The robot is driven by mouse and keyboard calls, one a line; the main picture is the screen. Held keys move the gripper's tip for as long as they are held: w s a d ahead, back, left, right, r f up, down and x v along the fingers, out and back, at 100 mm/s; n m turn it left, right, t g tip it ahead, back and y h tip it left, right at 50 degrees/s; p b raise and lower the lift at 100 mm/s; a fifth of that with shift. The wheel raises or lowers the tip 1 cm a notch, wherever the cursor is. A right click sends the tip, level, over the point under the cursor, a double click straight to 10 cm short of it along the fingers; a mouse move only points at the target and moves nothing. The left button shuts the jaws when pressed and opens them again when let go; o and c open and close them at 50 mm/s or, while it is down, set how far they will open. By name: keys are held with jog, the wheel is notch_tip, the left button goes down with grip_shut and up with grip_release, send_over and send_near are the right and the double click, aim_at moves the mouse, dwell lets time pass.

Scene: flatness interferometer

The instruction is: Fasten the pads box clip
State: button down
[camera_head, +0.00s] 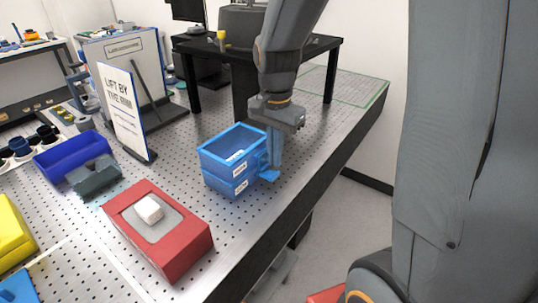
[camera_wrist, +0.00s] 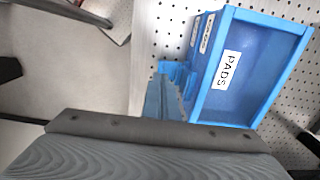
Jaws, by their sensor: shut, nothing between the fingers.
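The blue pads box (camera_head: 222,160) stands on the perforated bench top as the upper of two stacked blue boxes, with labels on its side. In the wrist view the box (camera_wrist: 268,18) shows its open top and a white PADS label (camera_wrist: 228,70) inside. A blue clip (camera_head: 268,173) sticks out at the right side of the stack; in the wrist view the clip (camera_wrist: 175,72) is partly hidden by my fingers. My gripper (camera_head: 274,166) points down beside the box's right side at the clip, shut and empty. I cannot tell whether it touches the clip or whether the clip is fastened.
A red block with a white piece (camera_head: 149,209) stands in front left. A sign reading LIFT BY THE RIMM (camera_head: 124,110) stands behind left. A dark blue bin (camera_head: 70,152) is at left. A black stand (camera_head: 190,85) is behind. The bench edge runs close on the right.

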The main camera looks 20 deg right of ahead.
notch_tip(320, 180, up, 8)
jog(key=p, duration=0.7)
dwell(0.3)
